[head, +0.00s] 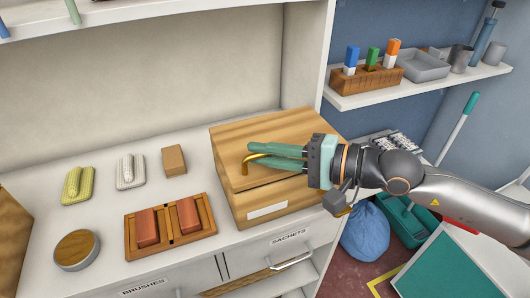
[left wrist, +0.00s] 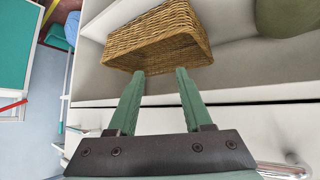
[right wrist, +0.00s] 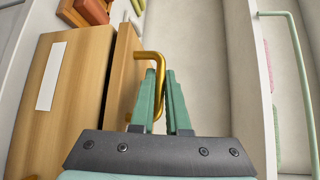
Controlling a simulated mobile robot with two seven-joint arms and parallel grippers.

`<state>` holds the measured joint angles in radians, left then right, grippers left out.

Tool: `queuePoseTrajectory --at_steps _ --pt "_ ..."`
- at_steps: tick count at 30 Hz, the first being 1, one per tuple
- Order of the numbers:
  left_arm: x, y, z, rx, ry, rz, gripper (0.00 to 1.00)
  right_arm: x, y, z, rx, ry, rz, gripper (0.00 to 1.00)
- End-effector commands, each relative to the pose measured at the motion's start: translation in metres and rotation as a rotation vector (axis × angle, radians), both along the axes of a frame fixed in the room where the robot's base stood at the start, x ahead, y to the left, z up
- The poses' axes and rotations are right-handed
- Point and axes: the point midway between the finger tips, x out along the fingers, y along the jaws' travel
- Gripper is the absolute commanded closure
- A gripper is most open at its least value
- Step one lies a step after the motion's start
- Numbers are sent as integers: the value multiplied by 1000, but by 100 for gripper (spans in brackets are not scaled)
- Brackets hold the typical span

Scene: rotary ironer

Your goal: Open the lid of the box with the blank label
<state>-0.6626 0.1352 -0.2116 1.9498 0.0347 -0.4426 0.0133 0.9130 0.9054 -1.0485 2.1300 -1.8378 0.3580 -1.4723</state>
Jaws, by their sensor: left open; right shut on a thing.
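The wooden box (head: 240,208) with the blank white label (head: 267,211) stands on the white counter. Its wooden lid (head: 235,140) carries a brass handle (head: 250,160). My right gripper (head: 275,156) reaches in from the right, shut on the handle. The right wrist view shows the handle (right wrist: 150,55) passing between the fingers, beside the lid (right wrist: 124,75). A dark seam shows between lid and box body; I cannot tell whether the lid is slightly raised. My left gripper (left wrist: 161,72) is open and empty in the left wrist view, by a wicker basket (left wrist: 155,40).
A drawer labelled SACHETS (head: 285,250) lies below. A wall shelf (head: 420,85) is at the right.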

Motion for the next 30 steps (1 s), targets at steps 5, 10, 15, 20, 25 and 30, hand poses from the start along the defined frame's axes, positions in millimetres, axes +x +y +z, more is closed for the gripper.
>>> queuePoseTrajectory --at_steps 5,10,15,20,25,30 --pt "-2 6 14 6 -8 11 50 7 3 25 -27 86 0 100" --pt "-7 17 17 21 -1 30 50 18 6 45 -65 209 0 100" --pt "-9 17 18 20 3 30 50 29 10 59 -97 310 1 100" --pt "-8 15 21 18 3 28 50 40 14 71 -95 306 1 100" --pt "-8 14 27 15 1 27 50 48 17 80 -119 375 1 100" --pt "-6 14 31 15 -3 27 50 53 18 83 -132 413 0 100"
